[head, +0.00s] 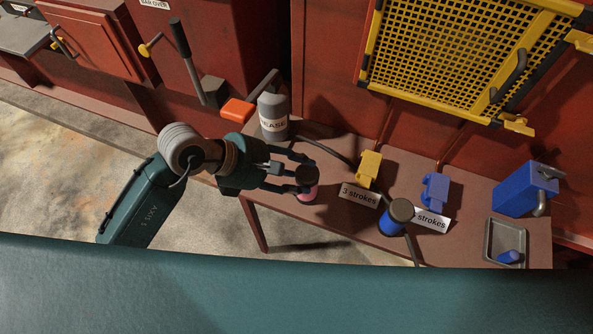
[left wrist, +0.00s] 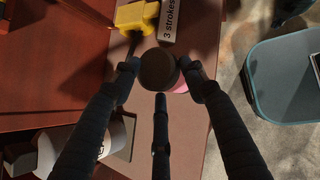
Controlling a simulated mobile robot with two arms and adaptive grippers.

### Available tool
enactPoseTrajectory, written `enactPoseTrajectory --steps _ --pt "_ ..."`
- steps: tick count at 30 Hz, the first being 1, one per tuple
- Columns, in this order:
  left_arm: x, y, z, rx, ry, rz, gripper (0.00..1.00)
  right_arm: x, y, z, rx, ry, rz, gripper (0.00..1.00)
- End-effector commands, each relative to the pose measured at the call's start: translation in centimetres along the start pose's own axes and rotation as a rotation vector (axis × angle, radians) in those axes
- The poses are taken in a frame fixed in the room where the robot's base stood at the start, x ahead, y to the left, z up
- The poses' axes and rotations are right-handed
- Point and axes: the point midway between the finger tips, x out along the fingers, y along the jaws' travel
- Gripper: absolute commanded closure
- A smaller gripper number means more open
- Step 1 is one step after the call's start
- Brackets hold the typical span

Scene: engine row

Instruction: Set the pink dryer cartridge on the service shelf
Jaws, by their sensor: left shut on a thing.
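The pink dryer cartridge (head: 308,196) has a dark brown cap and a pink body. My left gripper (head: 300,178) is shut on it, with the fingers around its upper part. It stands upright at the front left part of the brown service shelf (head: 468,198); I cannot tell whether its base touches the shelf. In the left wrist view the cap of the cartridge (left wrist: 158,70) sits between the fingertips, with a little pink showing at its right. The gripper hides part of the body. My right gripper is not in view.
A grey grease can (head: 273,115) stands behind my left gripper. A yellow block (head: 369,168), a blue block (head: 435,192), a blue cartridge (head: 391,221) and "strokes" labels lie to the right. A grey tray (head: 490,250) and a blue box (head: 526,188) are at the far right.

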Motion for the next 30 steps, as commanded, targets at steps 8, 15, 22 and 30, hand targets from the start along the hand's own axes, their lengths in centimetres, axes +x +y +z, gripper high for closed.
enactPoseTrajectory --steps 8,15,22,30 --pt "0.2 0.0 -0.2 0.001 0.0 -0.001 0.45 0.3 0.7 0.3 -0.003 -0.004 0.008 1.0" --pt "0.2 0.0 -0.2 0.0 0.001 -0.001 0.37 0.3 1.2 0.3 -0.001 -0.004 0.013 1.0" --pt "-0.6 0.1 -0.1 0.002 0.002 0.002 0.37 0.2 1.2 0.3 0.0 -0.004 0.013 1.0" --pt "-6.0 0.1 -0.2 0.005 0.004 0.004 0.37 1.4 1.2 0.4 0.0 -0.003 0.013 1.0"
